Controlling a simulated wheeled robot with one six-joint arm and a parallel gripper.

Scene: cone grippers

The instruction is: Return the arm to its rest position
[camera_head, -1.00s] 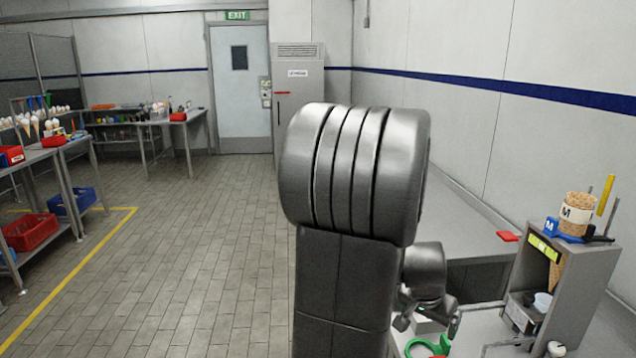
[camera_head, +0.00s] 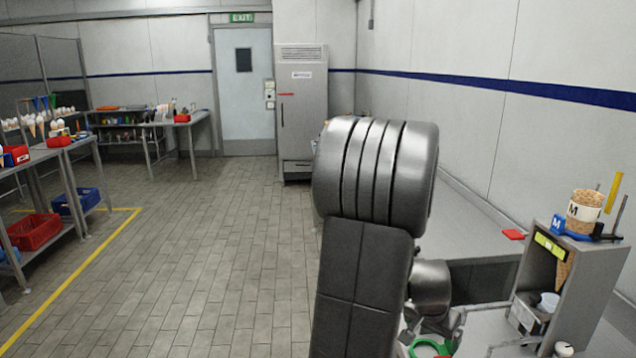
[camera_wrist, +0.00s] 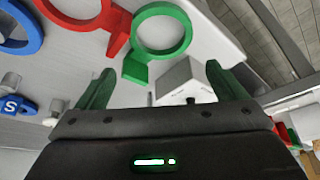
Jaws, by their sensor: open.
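My gripper (camera_wrist: 160,88) shows in the wrist view with its two green fingers wide apart and nothing between them. In that view a green ring (camera_wrist: 162,52) and a red ring piece (camera_wrist: 116,24) lie on the pale bench beyond the fingers. In the head view my arm stands folded up in the middle right. The gripper's end (camera_head: 436,330) is low there, beside a green ring (camera_head: 424,346) and partly hidden by the arm.
A grey stand (camera_head: 578,290) with a cone holder (camera_head: 584,212) marked M is at the right. A blue ring (camera_wrist: 22,30) lies at the left of the wrist view. Racks with red (camera_head: 34,232) and blue bins (camera_head: 76,201) stand far left. The tiled floor (camera_head: 190,250) is clear.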

